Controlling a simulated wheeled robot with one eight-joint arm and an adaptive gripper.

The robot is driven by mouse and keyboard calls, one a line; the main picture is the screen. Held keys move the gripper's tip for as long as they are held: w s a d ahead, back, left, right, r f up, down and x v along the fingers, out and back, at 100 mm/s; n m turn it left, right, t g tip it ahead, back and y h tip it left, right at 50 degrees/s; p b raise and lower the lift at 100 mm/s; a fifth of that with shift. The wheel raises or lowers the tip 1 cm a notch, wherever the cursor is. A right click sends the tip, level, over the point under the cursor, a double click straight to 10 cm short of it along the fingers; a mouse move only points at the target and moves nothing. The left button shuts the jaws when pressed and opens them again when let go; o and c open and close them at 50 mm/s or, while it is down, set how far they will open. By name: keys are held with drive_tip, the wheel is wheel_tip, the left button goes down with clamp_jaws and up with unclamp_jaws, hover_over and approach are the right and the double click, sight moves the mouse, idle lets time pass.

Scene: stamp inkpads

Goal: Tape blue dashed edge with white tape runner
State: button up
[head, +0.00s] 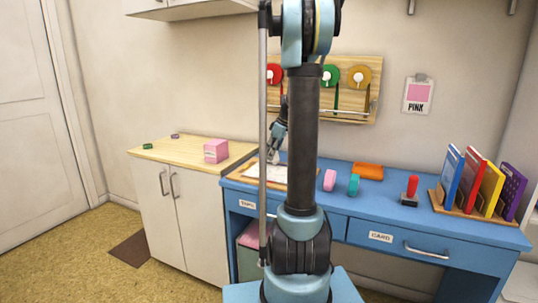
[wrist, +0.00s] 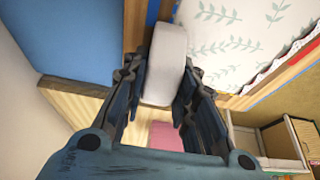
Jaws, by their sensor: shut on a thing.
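My gripper (wrist: 160,95) is shut on the white tape runner (wrist: 165,50), whose rounded pale body sticks out between the fingers in the wrist view. In the head view my gripper (head: 272,157) is above the left end of the blue desk, at the patterned sheet (head: 262,173). In the wrist view the sheet (wrist: 235,35), white with green leaf sprigs, lies to the right of the tape runner on a wooden board (wrist: 133,25). I cannot make out the blue dashed edge in either view. I cannot tell whether the tape runner touches the sheet.
On the blue desk (head: 240,185) stand a pink runner (head: 329,180), a teal runner (head: 354,185), an orange block (head: 368,170) and a red-handled stamp (head: 410,190). Coloured folders (head: 475,180) stand at right. A pink box (head: 216,151) sits on the wooden counter (head: 170,152).

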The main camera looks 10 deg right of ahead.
sight(278, 156)
drive_tip(key=shift+s+d, duration=0.1)
drive_tip(key=shift+d, duration=0.05)
drive_tip(key=shift+s+d, duration=0.5)
drive_tip(key=shift+d, duration=0.25)
drive_tip(key=shift+s+d, duration=0.5)
drive_tip(key=shift+d, duration=0.2)
drive_tip(key=shift+s+d, duration=0.1)
drive_tip(key=shift+s+d, duration=0.5)
drive_tip(key=shift+d, duration=0.15)
drive_tip(key=shift+s+d, duration=0.45)
drive_tip(key=shift+d, duration=0.2)
drive_tip(key=shift+s+d, duration=0.1)
drive_tip(key=shift+s+d, duration=0.5)
drive_tip(key=shift+d, duration=0.2)
drive_tip(key=shift+s+d, duration=0.45)
drive_tip(key=shift+d, duration=0.2)
drive_tip(key=shift+s+d, duration=0.1)
drive_tip(key=shift+s+d, duration=0.5)
drive_tip(key=shift+d, duration=0.15)
drive_tip(key=shift+s+d, duration=0.45)
drive_tip(key=shift+d, duration=0.2)
